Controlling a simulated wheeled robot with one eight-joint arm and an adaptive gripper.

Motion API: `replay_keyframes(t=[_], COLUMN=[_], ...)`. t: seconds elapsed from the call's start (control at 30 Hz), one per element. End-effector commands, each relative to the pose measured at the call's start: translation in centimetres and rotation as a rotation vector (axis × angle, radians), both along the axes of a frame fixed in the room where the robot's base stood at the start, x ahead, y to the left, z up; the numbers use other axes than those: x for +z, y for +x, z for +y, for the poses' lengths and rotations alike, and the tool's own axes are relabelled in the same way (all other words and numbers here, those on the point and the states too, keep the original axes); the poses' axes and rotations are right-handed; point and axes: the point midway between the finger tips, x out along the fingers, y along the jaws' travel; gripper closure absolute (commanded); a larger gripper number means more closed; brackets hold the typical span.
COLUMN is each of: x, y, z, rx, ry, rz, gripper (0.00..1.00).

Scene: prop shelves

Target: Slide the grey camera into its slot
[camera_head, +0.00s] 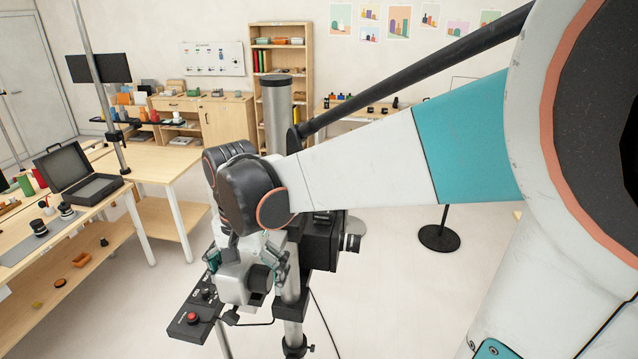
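My gripper (246,284) hangs from the wrist at the lower middle of the view, above the floor and beside a black control box. I cannot make out a camera slot from here.
The left table has a grey mat (38,235) with small black-and-white items. A black camera-like device (322,246) on a stand is close behind my wrist. A control box (192,322) with a red button sits beside my gripper. Floor at right is partly clear, with a round stand base (439,238).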

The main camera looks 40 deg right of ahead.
Motion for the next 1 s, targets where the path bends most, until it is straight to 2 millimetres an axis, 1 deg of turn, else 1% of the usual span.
replay_keyframes(t=[0.03,0.23,0.37,0.47,0.8,1.0], x=[0.0,0.0,0.5,1.7,8.1,10.8], y=[-0.2,-0.2,-0.2,-0.2,-0.2,-0.2], z=[0.0,0.0,0.0,0.0,0.0,0.0], rx=[0.0,0.0,0.0,0.0,0.0,0.0], ry=[0.0,0.0,0.0,0.0,0.0,0.0], rz=[0.0,0.0,0.0,0.0,0.0,0.0], gripper=[0.02,0.02,0.02,0.02,0.02,0.02])
